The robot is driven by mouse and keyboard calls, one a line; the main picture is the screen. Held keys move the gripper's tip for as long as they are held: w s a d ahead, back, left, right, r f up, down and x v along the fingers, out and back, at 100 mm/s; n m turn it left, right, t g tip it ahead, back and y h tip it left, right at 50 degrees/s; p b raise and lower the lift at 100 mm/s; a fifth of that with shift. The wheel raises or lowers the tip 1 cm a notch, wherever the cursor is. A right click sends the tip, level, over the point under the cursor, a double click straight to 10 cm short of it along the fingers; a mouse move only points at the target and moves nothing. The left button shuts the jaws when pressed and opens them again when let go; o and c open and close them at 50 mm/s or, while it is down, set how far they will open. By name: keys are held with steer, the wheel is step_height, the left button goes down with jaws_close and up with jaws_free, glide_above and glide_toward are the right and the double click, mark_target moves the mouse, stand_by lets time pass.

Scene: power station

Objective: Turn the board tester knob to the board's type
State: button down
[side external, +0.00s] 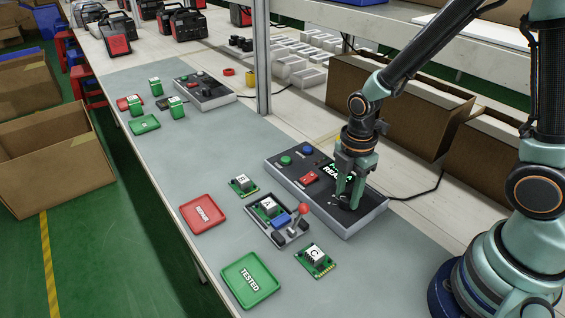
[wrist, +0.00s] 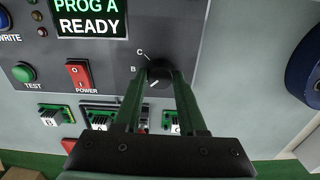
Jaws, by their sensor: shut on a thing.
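The board tester (side external: 290,180) is a grey box with a dark panel. Its black knob (wrist: 160,72) sits between the fingertips of my gripper (wrist: 160,82), which is shut on it; my gripper (side external: 348,202) hides the knob in the side view. Letters C and B show left of the knob; other marks are hidden. A white line on the knob points down and left. The screen (wrist: 88,18) reads PROG A READY. A green board marked A (side external: 268,205) sits in the fixture (side external: 291,238) with a red-ball lever. Boards B (side external: 242,185) and C (side external: 315,258) lie beside it.
A red REWORK tray (side external: 186,220) and a green TESTED tray (side external: 236,291) lie on the grey mat. A red power switch (wrist: 79,75) and a green TEST button (wrist: 23,72) are left of the knob. Cardboard boxes (side external: 400,110) stand behind the tester.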

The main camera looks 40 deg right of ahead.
mark_target(347, 197)
steer(key=shift+n, duration=0.3)
steer(key=shift+c, duration=2.4)
jaws_free()
steer(key=shift+r, duration=0.1)
step_height(347, 197, up, 12)
